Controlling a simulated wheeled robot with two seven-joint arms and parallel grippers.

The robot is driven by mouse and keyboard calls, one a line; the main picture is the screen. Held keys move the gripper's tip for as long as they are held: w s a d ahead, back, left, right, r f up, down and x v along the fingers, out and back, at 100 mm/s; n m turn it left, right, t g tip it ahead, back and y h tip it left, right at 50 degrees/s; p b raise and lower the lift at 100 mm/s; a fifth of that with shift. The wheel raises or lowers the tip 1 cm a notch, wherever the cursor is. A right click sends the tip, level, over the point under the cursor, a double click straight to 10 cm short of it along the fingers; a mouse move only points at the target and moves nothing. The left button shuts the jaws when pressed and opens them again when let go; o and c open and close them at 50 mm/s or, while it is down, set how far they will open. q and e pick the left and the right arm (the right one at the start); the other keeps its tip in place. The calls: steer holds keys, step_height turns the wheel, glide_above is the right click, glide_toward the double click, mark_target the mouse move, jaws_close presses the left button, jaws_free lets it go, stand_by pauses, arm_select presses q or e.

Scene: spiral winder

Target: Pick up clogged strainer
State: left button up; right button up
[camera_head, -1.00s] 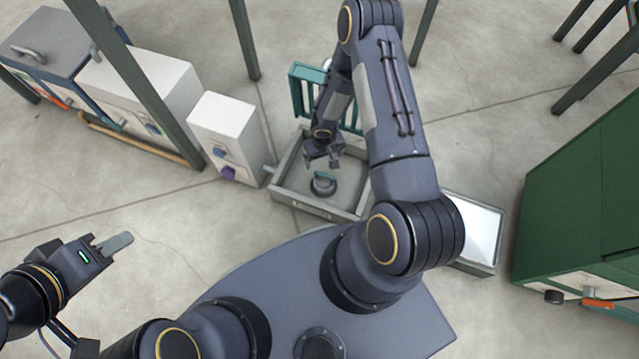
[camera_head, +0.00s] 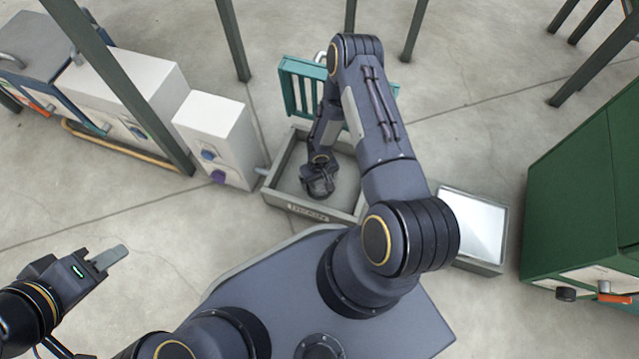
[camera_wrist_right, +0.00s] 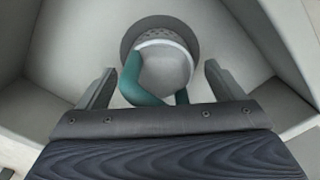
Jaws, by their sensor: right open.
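The strainer (camera_wrist_right: 163,44) shows in the right wrist view as a pale perforated disc with a teal loop handle (camera_wrist_right: 145,87). It sits at a dark round opening in the floor of a grey basin (camera_head: 346,172). My right gripper (camera_wrist_right: 158,82) is open, with one finger on each side of the handle and gaps between. In the head view my right gripper (camera_head: 318,184) is down inside the basin and hides the strainer. My left gripper (camera_head: 108,258) is far to the left, above the floor and away from the basin; its finger gap cannot be made out.
A teal slatted rack (camera_head: 303,88) stands behind the basin. A white box (camera_head: 217,138) with knobs is left of it. A shallow tray (camera_head: 474,228) with a pale surface lies to the right. A green cabinet (camera_head: 580,190) stands at the far right.

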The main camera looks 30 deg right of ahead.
steer(key=shift+c, duration=0.4)
steer(key=c, duration=1.1)
steer(key=shift+r, duration=0.1)
